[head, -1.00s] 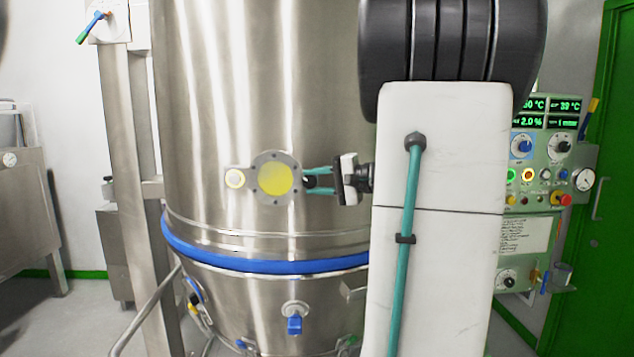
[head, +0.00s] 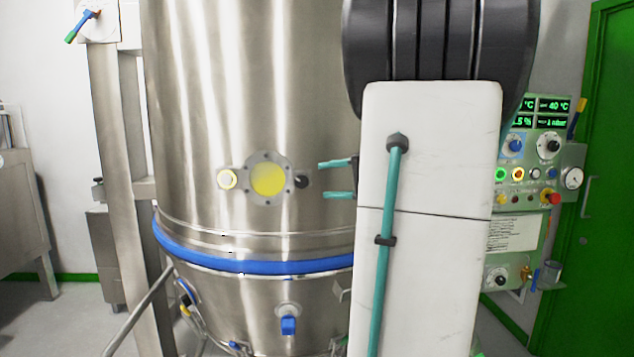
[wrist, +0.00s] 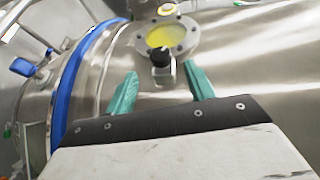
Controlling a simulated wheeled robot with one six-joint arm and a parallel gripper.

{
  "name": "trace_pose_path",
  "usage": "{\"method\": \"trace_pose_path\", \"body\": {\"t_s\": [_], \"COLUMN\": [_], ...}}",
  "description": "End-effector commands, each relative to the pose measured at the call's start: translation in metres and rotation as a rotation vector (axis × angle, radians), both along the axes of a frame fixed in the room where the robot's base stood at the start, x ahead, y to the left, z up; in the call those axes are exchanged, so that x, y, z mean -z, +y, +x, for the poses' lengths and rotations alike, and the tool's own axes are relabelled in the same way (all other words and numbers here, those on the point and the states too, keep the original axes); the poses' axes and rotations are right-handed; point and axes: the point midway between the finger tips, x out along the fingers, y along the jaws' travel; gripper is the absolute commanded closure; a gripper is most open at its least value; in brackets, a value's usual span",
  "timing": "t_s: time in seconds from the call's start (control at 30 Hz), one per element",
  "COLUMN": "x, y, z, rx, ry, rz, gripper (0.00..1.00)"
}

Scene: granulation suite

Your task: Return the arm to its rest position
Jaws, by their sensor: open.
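My gripper (head: 338,180) is open and empty, its two teal fingers pointing left in the head view. It stands in front of the steel vessel, to the right of the round yellow sight window (head: 269,179). A black knob (head: 302,182) sits at the window's right edge, apart from the fingertips. In the wrist view my gripper (wrist: 160,87) shows both fingers spread, with the black knob (wrist: 160,57) in line with the gap between them, beyond the tips. My white arm link hides the wrist and part of the vessel in the head view.
The steel vessel (head: 245,90) with a blue band (head: 250,264) fills the middle. A control panel (head: 535,165) with lit displays stands at the right, beside a green door (head: 600,190). A steel post (head: 115,150) stands at the left.

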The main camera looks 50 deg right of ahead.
Motion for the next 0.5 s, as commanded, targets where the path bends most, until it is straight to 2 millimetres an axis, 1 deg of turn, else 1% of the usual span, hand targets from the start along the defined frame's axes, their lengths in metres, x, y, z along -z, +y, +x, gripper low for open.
{"method": "trace_pose_path", "body": {"t_s": [0.03,0.17,0.5], "x": [-0.0008,-0.0022,-0.0024], "y": [-0.0023,-0.0035,-0.0034], "z": [-0.0062,-0.0139,-0.0145], "rx": [0.003,0.001,0.0], "ry": [0.001,0.0,0.0], "rz": [-0.001,0.0,0.0], "gripper": [0.46,0.46,0.46]}}
